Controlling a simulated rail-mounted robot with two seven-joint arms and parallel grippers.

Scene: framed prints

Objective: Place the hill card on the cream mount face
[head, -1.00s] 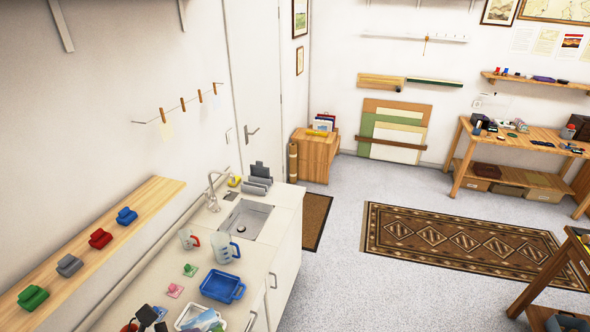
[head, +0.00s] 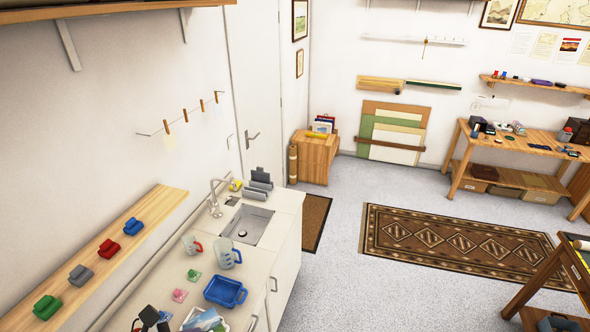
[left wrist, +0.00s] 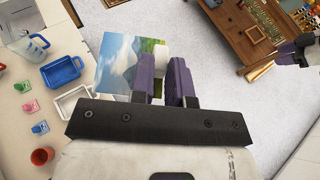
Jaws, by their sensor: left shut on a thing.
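My left gripper (left wrist: 160,72) has purple fingers and is shut on a card (left wrist: 117,65). The card shows blue sky, a grey hill and green land, and sticks out left of the fingers. Its right part is hidden behind a finger. A dark piece at the wrist view's right edge may be my right gripper.
The counter holds a blue tray (head: 225,291), a white tray (left wrist: 72,101), a jug (head: 228,254) and a sink (head: 247,224). A wooden table (head: 540,280) stands at the right. A workbench (head: 530,140) stands at the back right. The patterned rug (head: 455,243) lies clear between.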

